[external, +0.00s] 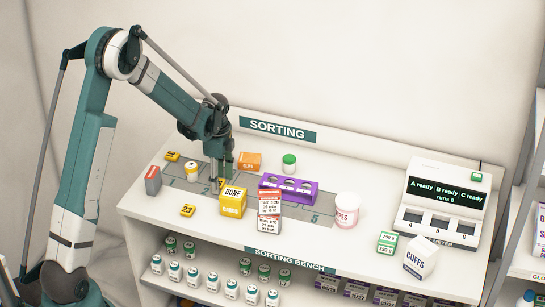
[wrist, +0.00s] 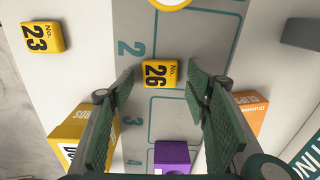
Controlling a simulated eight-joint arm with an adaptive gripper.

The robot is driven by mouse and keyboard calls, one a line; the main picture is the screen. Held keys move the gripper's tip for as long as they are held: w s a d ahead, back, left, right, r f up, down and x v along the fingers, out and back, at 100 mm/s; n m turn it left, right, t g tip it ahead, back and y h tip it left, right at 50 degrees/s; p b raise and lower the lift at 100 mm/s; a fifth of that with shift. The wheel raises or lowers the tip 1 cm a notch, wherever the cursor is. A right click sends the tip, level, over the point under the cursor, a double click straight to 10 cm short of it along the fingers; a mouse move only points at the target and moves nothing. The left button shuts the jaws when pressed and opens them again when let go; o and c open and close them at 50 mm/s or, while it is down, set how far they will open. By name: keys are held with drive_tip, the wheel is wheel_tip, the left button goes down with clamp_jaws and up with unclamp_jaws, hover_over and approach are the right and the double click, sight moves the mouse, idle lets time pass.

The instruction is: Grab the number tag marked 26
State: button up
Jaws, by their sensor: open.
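The yellow number tag marked 26 (wrist: 154,76) lies flat on the grey mat near the printed 2, seen in the wrist view. My gripper (wrist: 161,80) is open, with one green finger on each side of the tag in that view.
A yellow DONE box (external: 232,206) stands close in front of my gripper, and an orange box (external: 249,160) behind it. A purple rack (external: 299,194), a white boxed label (external: 269,222), a green-capped bottle (external: 289,168) and a pink-labelled jar (external: 346,213) stand to the right.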

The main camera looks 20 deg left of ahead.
idle(0.4)
drive_tip(key=c, duration=0.9)
drive_tip(key=shift+o, duration=0.2)
drive_tip(key=shift+r, duration=0.1)
wheel_tip(320, 180, up, 10)
drive_tip(key=shift+p, duration=0.3)
idle(0.3)
